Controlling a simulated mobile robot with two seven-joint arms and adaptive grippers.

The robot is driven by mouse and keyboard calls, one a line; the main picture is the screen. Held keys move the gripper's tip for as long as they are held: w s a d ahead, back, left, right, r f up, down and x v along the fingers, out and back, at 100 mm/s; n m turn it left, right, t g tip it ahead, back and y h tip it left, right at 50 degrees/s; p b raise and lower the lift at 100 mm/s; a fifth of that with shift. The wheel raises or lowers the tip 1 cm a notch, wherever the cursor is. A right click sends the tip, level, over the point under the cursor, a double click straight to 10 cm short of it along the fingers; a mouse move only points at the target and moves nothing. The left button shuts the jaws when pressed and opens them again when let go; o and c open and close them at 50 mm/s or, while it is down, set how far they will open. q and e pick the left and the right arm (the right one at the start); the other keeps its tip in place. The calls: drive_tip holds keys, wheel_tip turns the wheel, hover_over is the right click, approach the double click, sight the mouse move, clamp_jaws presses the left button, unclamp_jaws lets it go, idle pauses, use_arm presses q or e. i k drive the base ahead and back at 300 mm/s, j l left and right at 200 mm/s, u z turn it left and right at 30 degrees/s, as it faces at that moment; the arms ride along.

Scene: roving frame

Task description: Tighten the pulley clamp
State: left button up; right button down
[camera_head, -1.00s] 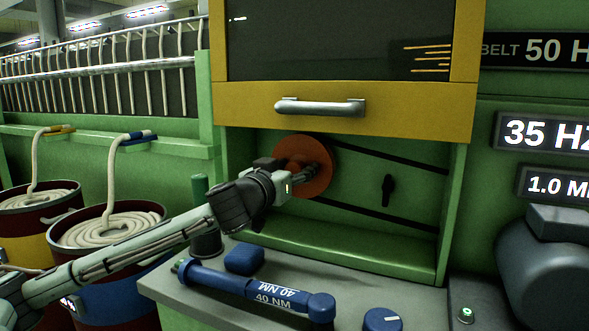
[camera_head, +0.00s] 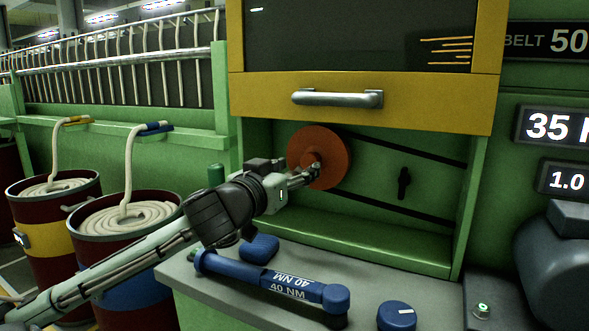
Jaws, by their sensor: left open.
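An orange-red round pulley (camera_head: 322,148) sits in the open green recess, with dark belts running from it to the right. My left gripper (camera_head: 314,171) is open and empty, its fingertips in front of the pulley's lower middle. They hide the pulley's hub, and I cannot tell whether they touch it. A black lever-shaped handle (camera_head: 404,183) stands upright on the recess's back wall, between the belts. A blue torque wrench (camera_head: 262,278) marked 40 NM lies on the grey bench. No separate clamp shows clearly. My right gripper is not in view.
A yellow guard (camera_head: 360,119) with a metal handle hangs raised above the recess. On the grey bench (camera_head: 365,270) are a blue block (camera_head: 259,248) and a blue knob (camera_head: 396,316). Drums of coiled rope (camera_head: 127,218) stand left. A dark motor (camera_head: 556,258) stands right.

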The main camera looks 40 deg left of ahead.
sight(404, 180)
drive_tip(key=k+l, duration=0.15)
drive_tip(key=k, duration=0.35)
drive_tip(key=k+l, duration=0.2)
drive_tip(key=k, duration=0.25)
